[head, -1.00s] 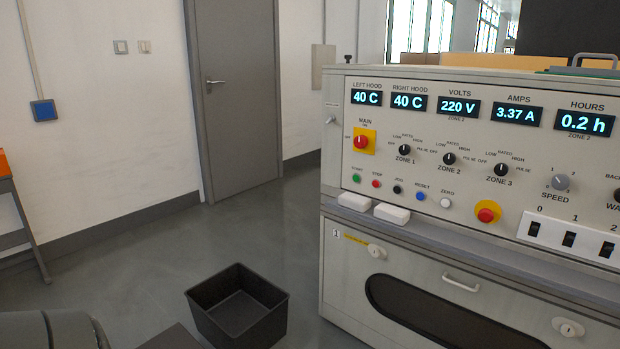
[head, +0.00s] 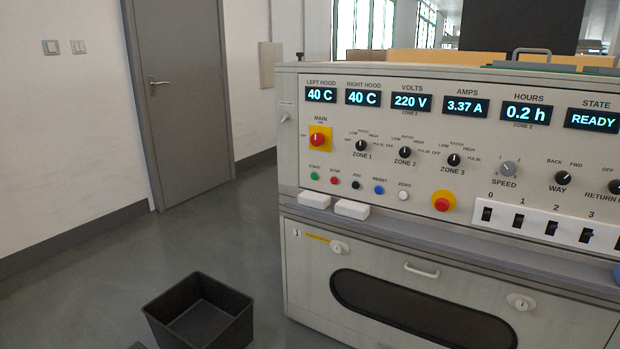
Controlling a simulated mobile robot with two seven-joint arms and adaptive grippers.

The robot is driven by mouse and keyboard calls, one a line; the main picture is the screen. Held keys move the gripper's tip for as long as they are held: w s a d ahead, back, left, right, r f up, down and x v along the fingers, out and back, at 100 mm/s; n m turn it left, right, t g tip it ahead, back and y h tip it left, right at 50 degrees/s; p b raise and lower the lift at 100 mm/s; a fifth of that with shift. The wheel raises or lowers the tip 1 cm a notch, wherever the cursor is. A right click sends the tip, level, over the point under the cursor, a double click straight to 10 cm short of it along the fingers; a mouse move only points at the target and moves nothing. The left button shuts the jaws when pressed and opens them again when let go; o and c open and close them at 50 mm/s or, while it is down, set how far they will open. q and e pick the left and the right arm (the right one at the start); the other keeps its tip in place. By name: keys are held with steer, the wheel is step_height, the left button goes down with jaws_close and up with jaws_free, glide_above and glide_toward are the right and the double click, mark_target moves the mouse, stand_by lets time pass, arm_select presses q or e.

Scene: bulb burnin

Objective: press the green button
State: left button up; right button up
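The small green button (head: 315,176), labelled START, is at the lower left of the grey control panel (head: 290,150) in the head view. It sits left of the red STOP button (head: 335,180), below the red main switch (head: 317,139) on its yellow plate. Nothing covers the green button. Neither of my grippers is in view.
Two white blocks (head: 351,209) lie on the ledge below the buttons. A red emergency knob (head: 442,203) is further right. A black open bin (head: 247,318) stands on the floor at the panel's left. Floor before the grey door (head: 180,90) is clear.

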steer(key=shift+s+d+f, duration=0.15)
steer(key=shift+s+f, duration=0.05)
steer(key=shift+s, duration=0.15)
